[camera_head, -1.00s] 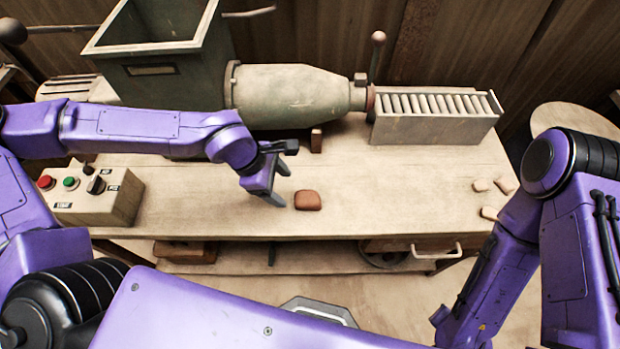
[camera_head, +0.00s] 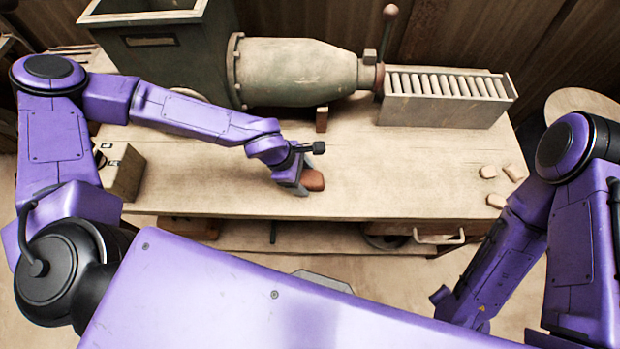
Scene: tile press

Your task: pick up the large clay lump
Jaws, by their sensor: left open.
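The large clay lump (camera_head: 314,181) is a reddish-brown rounded block lying on the workbench near its front edge. My left gripper (camera_head: 306,186) is low over the bench at the lump. One grey finger stands in front of the lump's left side and hides part of it. The gripper is open; I cannot tell whether the fingers touch the lump. My right arm shows at the right edge, but its gripper is not in view.
A green hopper machine with a tapered barrel (camera_head: 295,72) and a roller conveyor (camera_head: 445,100) stand along the back of the bench (camera_head: 400,180). Several small pale pieces (camera_head: 496,200) lie at the right. A control box (camera_head: 120,170) is at the left, partly hidden by my arm.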

